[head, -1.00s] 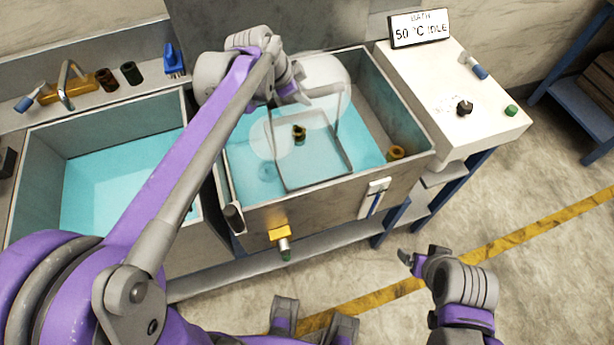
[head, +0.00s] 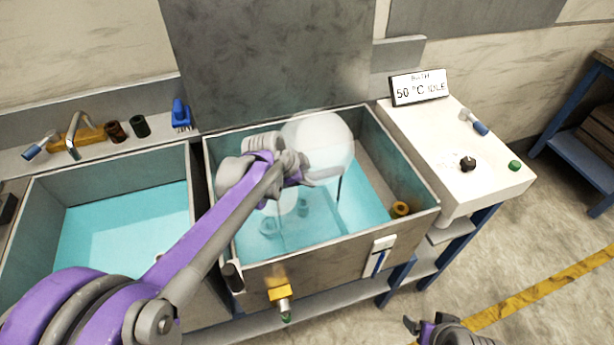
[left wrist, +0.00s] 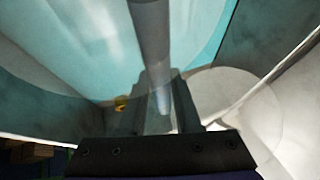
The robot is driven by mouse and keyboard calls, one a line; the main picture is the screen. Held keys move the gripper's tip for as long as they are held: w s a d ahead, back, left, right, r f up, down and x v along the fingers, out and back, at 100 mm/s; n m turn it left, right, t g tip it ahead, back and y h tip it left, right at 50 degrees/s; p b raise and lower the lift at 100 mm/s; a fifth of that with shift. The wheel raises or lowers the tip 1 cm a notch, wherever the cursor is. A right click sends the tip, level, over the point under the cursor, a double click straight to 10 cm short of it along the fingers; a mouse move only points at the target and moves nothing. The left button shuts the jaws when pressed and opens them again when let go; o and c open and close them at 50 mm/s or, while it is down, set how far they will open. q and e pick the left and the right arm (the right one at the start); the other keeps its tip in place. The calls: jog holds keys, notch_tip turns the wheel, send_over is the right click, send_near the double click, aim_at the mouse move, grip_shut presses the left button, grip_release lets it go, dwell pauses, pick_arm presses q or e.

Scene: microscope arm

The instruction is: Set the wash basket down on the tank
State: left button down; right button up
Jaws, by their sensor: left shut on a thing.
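The tank (head: 310,276) is a grey open box with turquoise liquid, at the middle of the head view. My left gripper (head: 325,175) is low over it, shut on the wash basket's handle. In the left wrist view the fingers (left wrist: 165,112) close around a grey rod, with liquid below. The basket (head: 340,188) shows only as a thin dark upright and a faint outline in the liquid. My arm and pale haze hide much of it, so I cannot tell whether it touches anything. My right gripper (head: 418,325) is at the bottom edge, away from the tank.
A second basin (head: 110,160) with turquoise liquid stands left of the tank. A white control box (head: 480,165) and a display (head: 419,88) reading "BATH 50 °C IDLE" are on the right. A brass-coloured ring (head: 400,209) is inside the tank's right side.

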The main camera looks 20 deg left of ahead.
pick_arm(q)
jog(key=shift+f+b, duration=0.3)
jog(key=shift+f, duration=0.3)
jog(key=c, duration=0.6)
grip_release()
jog(key=shift+r, duration=0.1)
jog(key=shift+r, duration=0.3)
jog(key=p+v, duration=0.1)
jog(key=v, duration=1.1)
jog(key=shift+r+p, duration=0.2)
jog(key=shift+p, duration=0.15)
jog(key=shift+s, duration=0.1)
